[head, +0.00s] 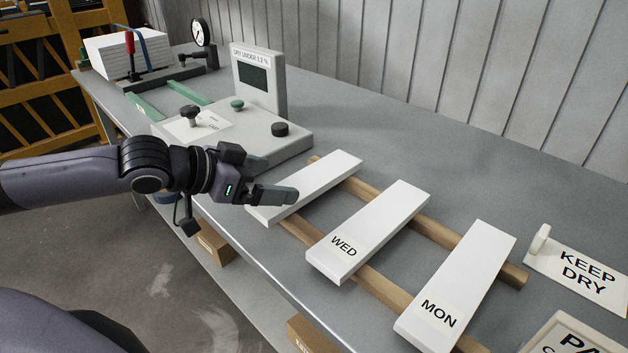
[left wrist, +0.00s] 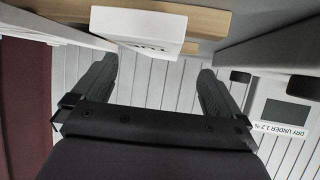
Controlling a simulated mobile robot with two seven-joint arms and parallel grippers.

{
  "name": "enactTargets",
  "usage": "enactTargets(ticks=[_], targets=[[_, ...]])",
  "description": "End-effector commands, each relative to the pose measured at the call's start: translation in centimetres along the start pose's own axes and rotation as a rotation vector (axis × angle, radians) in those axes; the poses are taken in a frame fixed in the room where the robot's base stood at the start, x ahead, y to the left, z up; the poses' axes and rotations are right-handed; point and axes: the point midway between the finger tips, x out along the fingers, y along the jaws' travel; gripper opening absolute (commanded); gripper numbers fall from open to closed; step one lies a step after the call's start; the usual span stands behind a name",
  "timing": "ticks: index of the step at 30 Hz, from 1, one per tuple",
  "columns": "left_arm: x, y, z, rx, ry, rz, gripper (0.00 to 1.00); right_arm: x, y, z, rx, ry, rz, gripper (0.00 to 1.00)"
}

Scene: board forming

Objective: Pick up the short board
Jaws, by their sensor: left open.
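Three white boards lie side by side across two wooden rails on the grey bench. The leftmost board (head: 327,175) is partly hidden behind my left gripper (head: 285,196), and no label shows on it in the head view. The middle board (head: 385,215) reads WED and the right board (head: 470,265) reads MON. I cannot tell surely which is shortest. In the left wrist view, a white board end (left wrist: 140,22) with a label shows beyond the two spread fingers of my left gripper (left wrist: 157,67), with nothing between them. My right gripper is out of view.
A grey tester (head: 262,85) with a screen stands just left of the boards. A KEEP DRY sign (head: 580,275) lies at the right. Wooden rails (head: 367,190) run beneath the boards. A white stack (head: 125,55) and a gauge (head: 202,32) stand far left. The bench behind the boards is clear.

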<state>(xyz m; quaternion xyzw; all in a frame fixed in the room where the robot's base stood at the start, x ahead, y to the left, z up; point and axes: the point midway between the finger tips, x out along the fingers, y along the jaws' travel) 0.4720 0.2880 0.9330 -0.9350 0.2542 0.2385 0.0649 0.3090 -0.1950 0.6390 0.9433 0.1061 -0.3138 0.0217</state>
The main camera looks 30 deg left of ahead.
Motion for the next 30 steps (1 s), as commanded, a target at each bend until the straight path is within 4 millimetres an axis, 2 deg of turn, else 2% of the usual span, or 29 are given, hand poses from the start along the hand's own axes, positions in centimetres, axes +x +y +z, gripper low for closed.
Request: enactTargets(ticks=[8, 18, 29, 30], targets=[[2.0, 0.3, -0.2, 0.001, 0.003, 0.003, 1.00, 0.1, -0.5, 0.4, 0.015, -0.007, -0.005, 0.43], [5.8, 0.6, -0.6, -0.001, 0.001, 0.001, 1.00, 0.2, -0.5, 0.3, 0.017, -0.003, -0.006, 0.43], [6.4, 0.6, -0.6, 0.000, -0.001, 0.000, 1.00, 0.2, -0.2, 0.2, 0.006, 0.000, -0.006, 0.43], [6.4, 0.6, -0.6, 0.000, -0.001, 0.000, 0.87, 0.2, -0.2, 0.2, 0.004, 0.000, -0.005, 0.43]])
